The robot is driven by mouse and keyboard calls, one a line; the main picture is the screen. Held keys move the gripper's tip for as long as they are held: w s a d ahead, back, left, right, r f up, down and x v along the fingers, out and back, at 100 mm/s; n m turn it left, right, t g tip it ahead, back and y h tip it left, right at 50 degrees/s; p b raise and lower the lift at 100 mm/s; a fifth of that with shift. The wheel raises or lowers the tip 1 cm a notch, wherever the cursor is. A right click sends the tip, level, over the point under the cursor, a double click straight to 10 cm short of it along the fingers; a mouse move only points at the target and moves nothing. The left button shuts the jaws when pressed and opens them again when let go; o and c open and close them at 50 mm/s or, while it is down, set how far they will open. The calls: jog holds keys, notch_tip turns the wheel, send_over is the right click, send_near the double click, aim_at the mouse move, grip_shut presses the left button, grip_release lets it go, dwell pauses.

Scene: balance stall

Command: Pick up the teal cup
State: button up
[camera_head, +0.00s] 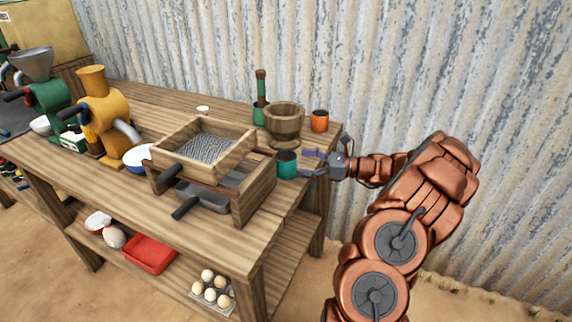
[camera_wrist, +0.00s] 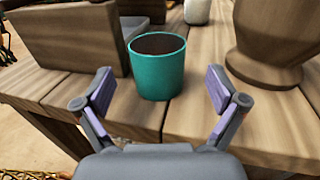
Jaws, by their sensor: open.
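The teal cup (camera_head: 287,164) stands upright on the wooden table near its right end, just right of the wooden sieve box. In the wrist view the cup (camera_wrist: 156,72) is straight ahead, between and a little beyond the fingertips, with a dark inside. My gripper (camera_head: 308,162) is open and empty at the table's right end, on the right side of the cup. In the wrist view my gripper (camera_wrist: 162,90) has a finger on each side of the cup, with gaps visible at both sides.
A wooden mortar (camera_head: 285,125) stands behind the cup, with an orange cup (camera_head: 320,121) and a green bottle (camera_head: 260,95) beside it. The sieve box (camera_head: 205,150) stands close to the cup's left. A corrugated wall (camera_head: 350,60) runs behind the table.

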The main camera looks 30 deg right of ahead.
aim_at(287, 161)
jog(key=x, duration=0.4)
jog(key=shift+w+a+f, duration=0.2)
jog(key=shift+a+f, duration=0.05)
jog(key=shift+a, duration=0.1)
jog(key=c, duration=1.3)
jog(key=shift+r, duration=0.1)
